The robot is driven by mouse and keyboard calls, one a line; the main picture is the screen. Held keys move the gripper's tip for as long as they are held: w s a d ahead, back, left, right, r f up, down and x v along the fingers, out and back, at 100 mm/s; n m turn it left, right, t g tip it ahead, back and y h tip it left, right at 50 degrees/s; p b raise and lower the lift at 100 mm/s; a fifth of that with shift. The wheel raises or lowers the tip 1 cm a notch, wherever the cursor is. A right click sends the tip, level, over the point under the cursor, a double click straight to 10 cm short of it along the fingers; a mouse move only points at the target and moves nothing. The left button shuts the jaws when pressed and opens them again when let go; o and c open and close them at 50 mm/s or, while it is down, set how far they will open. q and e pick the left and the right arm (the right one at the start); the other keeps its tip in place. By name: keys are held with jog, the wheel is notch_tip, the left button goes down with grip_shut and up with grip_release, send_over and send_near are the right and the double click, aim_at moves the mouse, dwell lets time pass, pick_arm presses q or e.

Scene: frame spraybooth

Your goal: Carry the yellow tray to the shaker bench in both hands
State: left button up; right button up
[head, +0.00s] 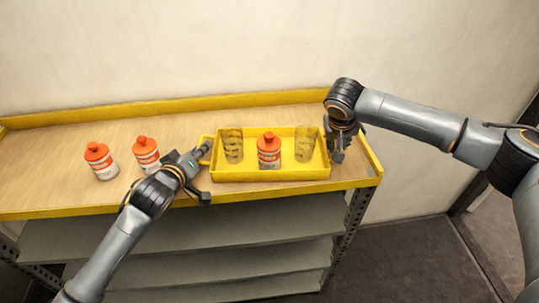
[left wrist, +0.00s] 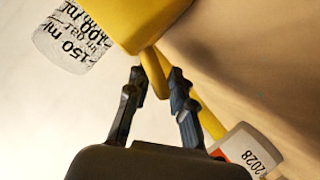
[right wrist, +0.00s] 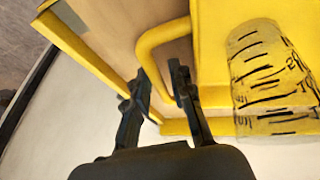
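The yellow tray (head: 250,176) sits flat on the wooden bench near its front right. It holds an orange-capped bottle (head: 269,150) between two clear marked cups, left (head: 232,145) and right (head: 304,144). My left gripper (head: 204,173) is at the tray's left end. In the left wrist view its fingers (left wrist: 156,78) are apart, with part of the yellow handle (left wrist: 154,68) between or just beyond them. My right gripper (head: 341,148) is at the right end. In the right wrist view its fingers (right wrist: 162,82) are apart at the right handle (right wrist: 148,48). The shaker bench is not identifiable.
Two more orange-capped bottles (head: 100,161) (head: 146,153) stand on the wooden bench top (head: 60,165) left of the tray. The bench has a raised yellow back edge and grey shelves (head: 220,252) below. Open floor (head: 400,255) lies to the right.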

pick_arm(q)
grip_shut()
pick_arm(e)
grip_shut()
pick_arm(q)
jog(key=shift+r, duration=0.2)
pick_arm(e)
jog(key=shift+r, duration=0.15)
